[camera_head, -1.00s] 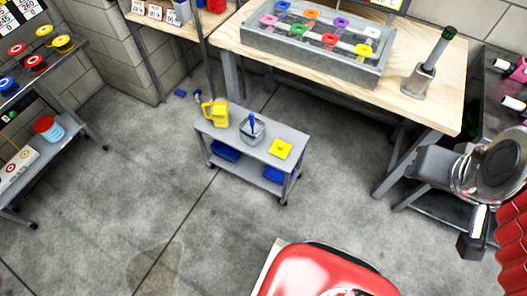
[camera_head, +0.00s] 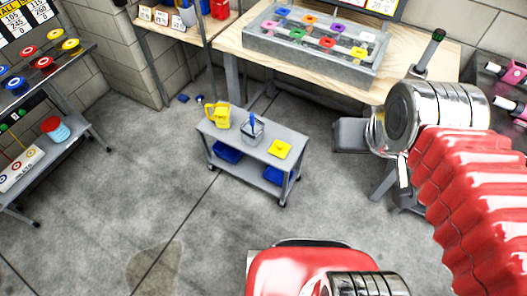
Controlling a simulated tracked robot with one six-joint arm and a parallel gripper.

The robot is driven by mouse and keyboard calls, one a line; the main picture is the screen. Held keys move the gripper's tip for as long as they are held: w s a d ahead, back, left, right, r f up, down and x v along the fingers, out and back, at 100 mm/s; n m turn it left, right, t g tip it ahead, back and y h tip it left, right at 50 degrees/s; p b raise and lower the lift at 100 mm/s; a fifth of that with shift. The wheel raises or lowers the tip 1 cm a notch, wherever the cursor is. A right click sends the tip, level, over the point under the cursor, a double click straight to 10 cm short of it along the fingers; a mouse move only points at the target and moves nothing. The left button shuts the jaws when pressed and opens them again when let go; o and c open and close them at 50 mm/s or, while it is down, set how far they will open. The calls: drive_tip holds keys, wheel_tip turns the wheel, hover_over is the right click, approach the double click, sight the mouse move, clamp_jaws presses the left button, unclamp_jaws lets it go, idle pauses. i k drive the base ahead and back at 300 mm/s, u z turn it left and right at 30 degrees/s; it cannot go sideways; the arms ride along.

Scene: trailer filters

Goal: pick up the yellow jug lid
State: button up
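The yellow jug lid (camera_head: 279,148) is a flat yellow square with a small raised knob. It lies on the right end of the top shelf of a small grey cart (camera_head: 262,154). A yellow jug (camera_head: 217,116) stands on the left end of the same shelf. A grey container (camera_head: 252,130) with a blue handle sticking up stands between them. My red-sleeved arm with a silver joint is at the right, well apart from the cart. My gripper's fingers cannot be made out.
A wooden workbench (camera_head: 300,62) behind the cart carries a grey tray (camera_head: 311,57) of coloured pieces. A shelf rack (camera_head: 90,115) stands at the left. Blue bins (camera_head: 228,153) sit on the cart's lower shelf. The floor (camera_head: 110,215) left of the cart is clear.

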sight(279, 149)
drive_tip(key=u, duration=1.3)
drive_tip(key=i, duration=0.95)
